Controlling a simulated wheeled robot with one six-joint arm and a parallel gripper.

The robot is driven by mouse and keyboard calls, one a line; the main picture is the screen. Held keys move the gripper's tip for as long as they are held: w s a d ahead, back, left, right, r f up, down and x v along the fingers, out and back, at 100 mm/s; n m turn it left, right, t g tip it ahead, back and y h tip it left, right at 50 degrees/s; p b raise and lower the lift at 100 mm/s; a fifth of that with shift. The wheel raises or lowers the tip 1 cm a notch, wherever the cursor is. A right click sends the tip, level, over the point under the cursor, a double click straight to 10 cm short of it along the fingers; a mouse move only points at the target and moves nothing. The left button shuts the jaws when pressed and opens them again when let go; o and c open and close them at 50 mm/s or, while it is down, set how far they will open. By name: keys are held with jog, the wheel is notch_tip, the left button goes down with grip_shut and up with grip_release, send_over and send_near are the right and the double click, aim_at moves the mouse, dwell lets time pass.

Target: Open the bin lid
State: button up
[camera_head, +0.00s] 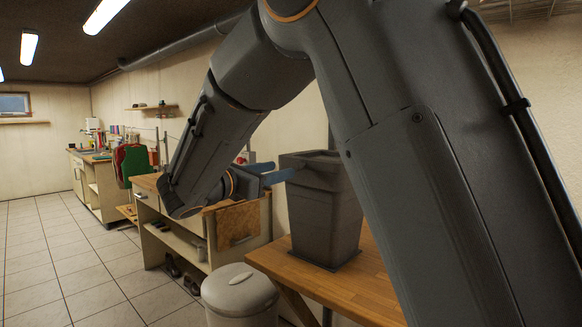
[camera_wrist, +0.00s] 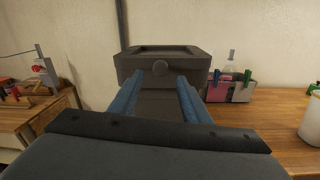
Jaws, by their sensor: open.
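A dark grey tapered bin (camera_head: 325,215) stands upright on a wooden table. The top looks covered by a recessed panel; I cannot tell for sure that this is the lid. My gripper (camera_head: 285,170) has blue fingers, open and empty, pointing at the bin's upper front.
A pale round bin with a lid (camera_head: 240,290) stands on the floor below. The wooden table (camera_head: 370,290) carries the dark bin. A caddy with bottles (camera_wrist: 238,92) and a white cup (camera_wrist: 312,122) are to its right. A workbench (camera_head: 150,183) stands behind my gripper.

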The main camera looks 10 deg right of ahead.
aim_at(295, 167)
jog(key=p+x, duration=0.1)
jog(key=x, duration=0.5)
jog(key=shift+w+d, duration=0.1)
jog(key=shift+d, duration=0.15)
jog(key=shift+p, duration=0.3)
grip_shut()
